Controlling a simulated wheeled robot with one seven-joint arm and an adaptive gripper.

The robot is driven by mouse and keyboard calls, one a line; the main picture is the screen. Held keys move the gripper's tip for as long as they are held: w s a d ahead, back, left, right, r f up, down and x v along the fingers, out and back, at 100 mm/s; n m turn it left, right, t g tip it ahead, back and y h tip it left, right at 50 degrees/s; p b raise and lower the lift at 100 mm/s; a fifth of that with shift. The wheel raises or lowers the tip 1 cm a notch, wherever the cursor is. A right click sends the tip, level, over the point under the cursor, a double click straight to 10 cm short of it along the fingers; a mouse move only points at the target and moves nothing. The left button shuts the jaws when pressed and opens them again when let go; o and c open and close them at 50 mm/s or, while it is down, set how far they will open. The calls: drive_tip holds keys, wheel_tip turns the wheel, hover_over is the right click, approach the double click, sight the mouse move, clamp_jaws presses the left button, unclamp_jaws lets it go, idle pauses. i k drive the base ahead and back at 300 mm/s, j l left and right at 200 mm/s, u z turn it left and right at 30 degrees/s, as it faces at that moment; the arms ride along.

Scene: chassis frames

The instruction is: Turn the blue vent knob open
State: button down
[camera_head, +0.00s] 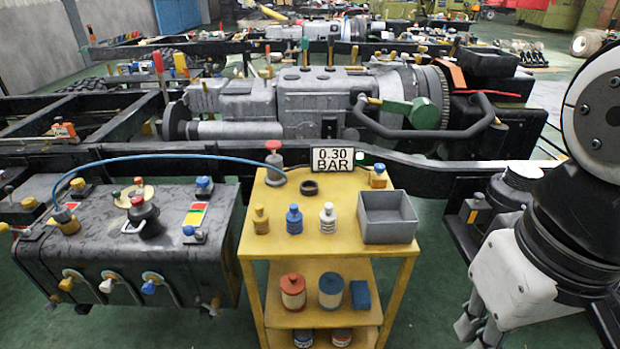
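A dark tank (110,250) at the left bears several coloured knobs and valves. A blue knob (204,183) sits on a small block at the tank's back right. Another blue knob (188,230) sits nearer its front right edge, and a blue-tipped lever (149,287) is on its front face. I cannot tell which of these is the vent knob, nor how far any is turned. My gripper (474,328) is at the bottom right, beyond the yellow cart and far from the tank. Its fingers are partly cut off by the frame edge, and their opening is unclear.
A yellow cart (340,250) stands between the tank and my arm, with small bottles and a grey bin (387,216). A blue hose (170,157) arcs from tank to cart. Chassis rails and an engine lie behind.

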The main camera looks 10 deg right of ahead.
sight(378, 168)
drive_tip(key=i+z, duration=0.25)
drive_tip(key=i, duration=0.65)
